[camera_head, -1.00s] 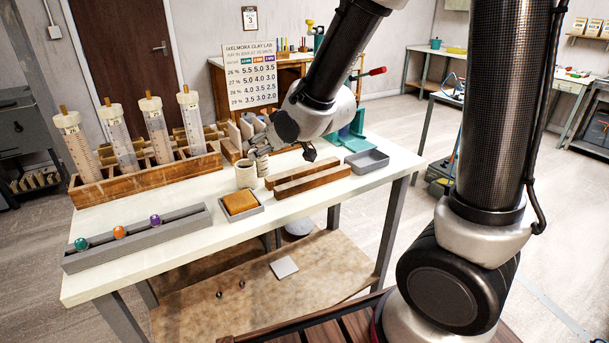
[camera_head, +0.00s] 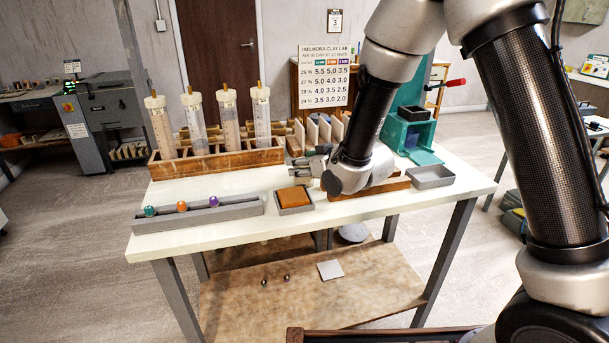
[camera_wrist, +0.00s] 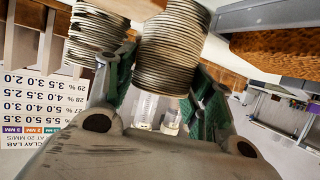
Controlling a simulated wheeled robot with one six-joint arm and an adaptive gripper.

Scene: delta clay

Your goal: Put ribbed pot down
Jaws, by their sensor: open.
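A ribbed pale clay pot (camera_wrist: 170,45) stands out in the wrist view, between the green-padded fingers of my gripper (camera_wrist: 163,88). The fingers are open around it; contact with the pads cannot be made out. A second ribbed pot (camera_wrist: 96,38) is just outside the left finger. In the head view my gripper (camera_head: 303,172) is low over the white table (camera_head: 230,183), behind the orange sponge. There the arm and fingers hide most of the pots, so their bases cannot be seen.
The sponge tray (camera_head: 295,203) is just in front of my gripper. Wooden bars (camera_head: 375,190) lie right of it, under my wrist. A grey rail (camera_head: 200,218) with coloured knobs is front left. A wooden rack (camera_head: 215,159) with several tubes stands behind. A grey tray (camera_head: 431,178) is at right.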

